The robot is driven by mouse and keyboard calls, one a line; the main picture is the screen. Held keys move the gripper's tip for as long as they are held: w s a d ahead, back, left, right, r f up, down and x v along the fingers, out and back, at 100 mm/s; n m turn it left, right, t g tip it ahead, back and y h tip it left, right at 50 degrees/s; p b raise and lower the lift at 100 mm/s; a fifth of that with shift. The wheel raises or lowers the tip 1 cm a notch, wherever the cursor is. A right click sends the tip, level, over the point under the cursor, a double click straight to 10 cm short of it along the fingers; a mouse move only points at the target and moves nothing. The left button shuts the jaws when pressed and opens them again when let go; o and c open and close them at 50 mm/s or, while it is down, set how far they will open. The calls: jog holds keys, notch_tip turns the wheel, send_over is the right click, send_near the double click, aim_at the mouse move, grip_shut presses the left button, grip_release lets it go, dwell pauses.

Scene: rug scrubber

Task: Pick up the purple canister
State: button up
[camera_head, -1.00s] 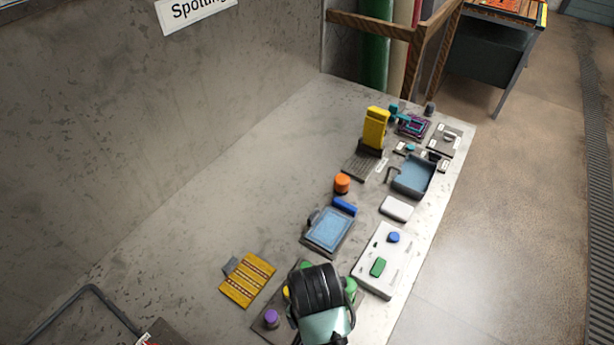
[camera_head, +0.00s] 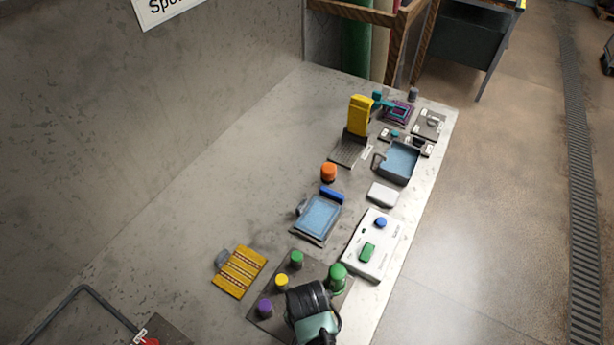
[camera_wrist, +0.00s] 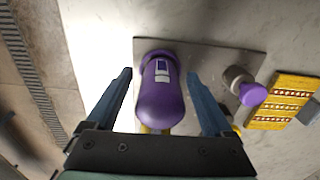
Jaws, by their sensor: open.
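The purple canister (camera_wrist: 161,94) has a rounded end and a pale label. It lies in the middle of the wrist view, between the two blue fingers of my open gripper (camera_wrist: 160,92), with gaps on both sides. In the head view my arm covers that corner of the dark tray, so the canister and my fingertips are hidden there. A smaller grey jar with a purple cap (camera_wrist: 252,93) is to the right in the wrist view; its purple top (camera_head: 265,307) also shows in the head view.
The dark tray (camera_head: 283,269) also carries green-topped (camera_head: 338,275) and yellow-topped (camera_head: 281,282) containers. A striped yellow mat (camera_head: 239,272) lies to its left. The bench's left middle is clear.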

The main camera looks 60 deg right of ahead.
grip_shut()
dwell(0.3)
jog(key=shift+r, duration=0.1)
notch_tip(320, 180, up, 10)
jog(key=shift+b, duration=0.4)
jog(key=c, duration=0.7)
grip_release()
jog(key=c, duration=0.6)
jog(key=shift+c, duration=0.2)
